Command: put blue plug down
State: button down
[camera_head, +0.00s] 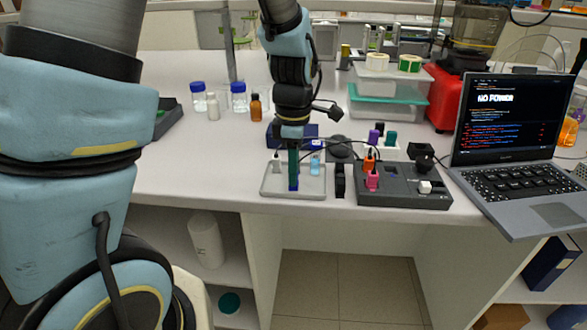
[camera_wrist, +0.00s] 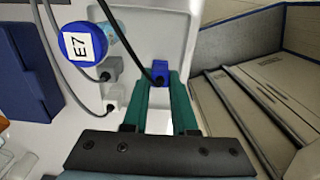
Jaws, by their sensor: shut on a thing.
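The blue plug (camera_head: 293,187) is between the tips of my gripper's teal fingers (camera_head: 293,170), over the front part of a shallow grey tray (camera_head: 315,192). In the wrist view the blue plug (camera_wrist: 159,69) sits between the fingertips (camera_wrist: 160,84), with a dark cable running from it. My gripper is shut on it. The pale tray (camera_wrist: 150,25) lies behind the plug. I cannot tell whether the plug touches the tray floor.
A blue-capped vial marked E7 (camera_wrist: 83,45) and a grey plug (camera_wrist: 111,68) are left of the fingers. A dark power strip (camera_head: 400,190) with coloured plugs and a laptop (camera_head: 510,140) stand right of the tray. The bench front edge is close.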

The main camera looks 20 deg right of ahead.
jog(key=c, duration=0.7)
grip_release()
notch_tip(320, 180, up, 12)
jog(key=b, duration=0.1)
jog(key=a+f+m, duration=0.3)
jog(key=a+m, duration=0.1)
jog(key=a, duration=0.4)
jog(key=a+f+m+t, duration=0.1)
jog(key=a+f+m, duration=0.1)
jog(key=a+m, duration=0.3)
jog(key=w+a+f+m, duration=0.1)
jog(key=a+f+m, duration=0.2)
jog(key=a, duration=0.9)
jog(key=shift+a+f+m+t, duration=0.2)
jog(key=shift+f+m+t, duration=0.1)
jog(key=shift+m, duration=0.8)
jog(key=shift+w, duration=0.15)
